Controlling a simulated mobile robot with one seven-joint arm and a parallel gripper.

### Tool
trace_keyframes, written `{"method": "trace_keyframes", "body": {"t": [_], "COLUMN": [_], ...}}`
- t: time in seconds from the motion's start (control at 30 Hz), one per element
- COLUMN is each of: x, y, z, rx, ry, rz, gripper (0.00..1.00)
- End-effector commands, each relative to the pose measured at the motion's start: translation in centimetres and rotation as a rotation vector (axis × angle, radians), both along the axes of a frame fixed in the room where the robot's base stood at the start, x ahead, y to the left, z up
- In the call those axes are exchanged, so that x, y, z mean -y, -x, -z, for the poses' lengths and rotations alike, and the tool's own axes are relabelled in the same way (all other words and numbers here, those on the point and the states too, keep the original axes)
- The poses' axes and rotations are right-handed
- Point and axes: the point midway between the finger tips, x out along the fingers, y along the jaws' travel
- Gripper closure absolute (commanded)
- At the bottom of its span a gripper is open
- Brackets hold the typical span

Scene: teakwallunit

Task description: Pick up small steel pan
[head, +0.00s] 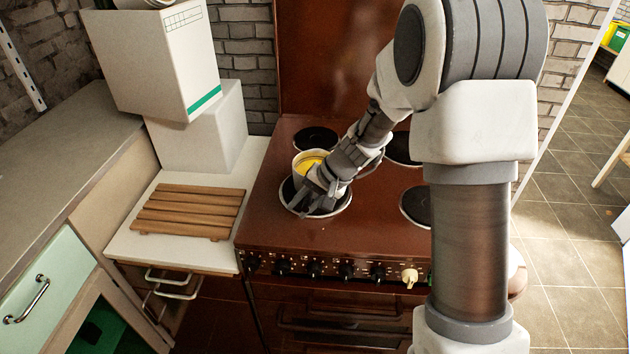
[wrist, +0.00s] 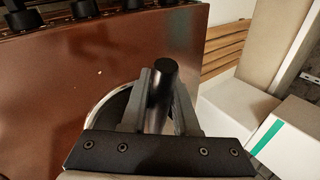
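The small steel pan (head: 299,161) is on the front-left burner of the brown stove, with a yellow-looking inside. My gripper (head: 311,197) reaches down at its near right side and partly covers it. In the wrist view, my gripper (wrist: 163,98) has its two fingers on either side of a black round handle (wrist: 163,72). The fingers sit close against the handle, with no clear gap. The pan's body is mostly hidden by my gripper in the wrist view.
The brown stove (head: 270,220) has other burners at the back and right, and knobs along its front. A slatted wooden rack (head: 188,211) lies on the white counter (head: 150,248) to the left. White boxes (head: 160,65) are stacked behind it.

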Motion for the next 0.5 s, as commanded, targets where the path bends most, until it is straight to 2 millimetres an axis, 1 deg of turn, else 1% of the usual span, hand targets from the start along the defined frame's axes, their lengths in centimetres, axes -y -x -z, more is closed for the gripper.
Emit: {"method": "trace_keyframes", "body": {"t": [0.03,0.1,0.5], "x": [0.01,0.01,0.02], "y": [-0.01,-0.01,0.00], "z": [-0.02,-0.02,-0.04], "rx": [0.000,0.000,0.000], "ry": [0.000,0.000,0.000], "rz": [0.000,0.000,0.000], "gripper": [0.87,1.00,1.00]}}
